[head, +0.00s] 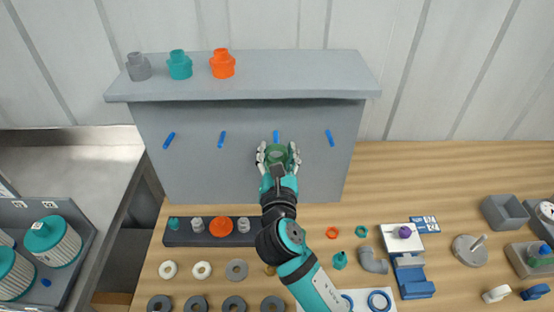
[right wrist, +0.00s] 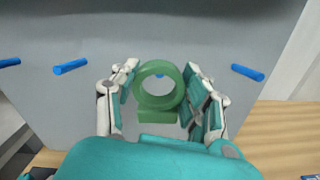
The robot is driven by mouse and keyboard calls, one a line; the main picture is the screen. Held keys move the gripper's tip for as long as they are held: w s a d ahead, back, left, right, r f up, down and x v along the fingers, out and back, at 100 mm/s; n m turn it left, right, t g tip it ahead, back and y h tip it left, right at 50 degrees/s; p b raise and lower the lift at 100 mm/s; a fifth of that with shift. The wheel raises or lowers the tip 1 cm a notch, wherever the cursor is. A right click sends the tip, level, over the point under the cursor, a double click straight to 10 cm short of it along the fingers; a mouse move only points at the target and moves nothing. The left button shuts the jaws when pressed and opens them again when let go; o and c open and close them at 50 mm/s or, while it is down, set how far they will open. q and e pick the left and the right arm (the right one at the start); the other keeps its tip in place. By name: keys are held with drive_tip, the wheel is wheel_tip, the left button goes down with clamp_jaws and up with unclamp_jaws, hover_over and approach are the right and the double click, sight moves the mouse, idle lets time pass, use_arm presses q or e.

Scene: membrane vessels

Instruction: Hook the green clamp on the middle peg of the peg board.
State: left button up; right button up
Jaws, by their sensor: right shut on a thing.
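The green clamp (head: 278,154) is a ring with a short block below it. My right gripper (head: 277,158) is shut on the clamp, one finger on each side, with the ring facing the board. The clamp also shows in the right wrist view (right wrist: 158,116), held upright. The peg board (head: 190,180) is a grey panel with several blue pegs in a row. One peg (head: 276,136) shows just above the clamp in the head view. In the right wrist view a blue peg tip (right wrist: 160,75) shows through the ring's upper opening; I cannot tell whether the ring is around it. My left gripper is out of view.
Other blue pegs stand at left (head: 221,139) and right (head: 330,138). A shelf (head: 300,75) overhangs the board, bearing grey, teal and orange fittings. A dark rack (head: 180,238) lies before the board at left. Rings and parts cover the wooden table (head: 420,180).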

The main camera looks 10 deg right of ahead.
sight(277, 139)
drive_tip(key=shift+w+d, duration=0.15)
drive_tip(key=shift+w, duration=0.4)
drive_tip(key=shift+w+d+f+b, duration=0.15)
drive_tip(key=shift+w+b, duration=0.3)
drive_tip(key=shift+w, duration=0.3)
drive_tip(key=shift+w+d+f+b, duration=0.1)
drive_tip(key=shift+w+b, duration=0.35)
drive_tip(key=shift+w, duration=0.3)
drive_tip(key=shift+w+d+f, duration=0.15)
drive_tip(key=shift+w+f, duration=0.05)
drive_tip(key=shift+w, duration=0.35)
drive_tip(key=shift+w+f+p, duration=0.15)
drive_tip(key=shift+p, duration=0.25)
drive_tip(key=o, duration=1)
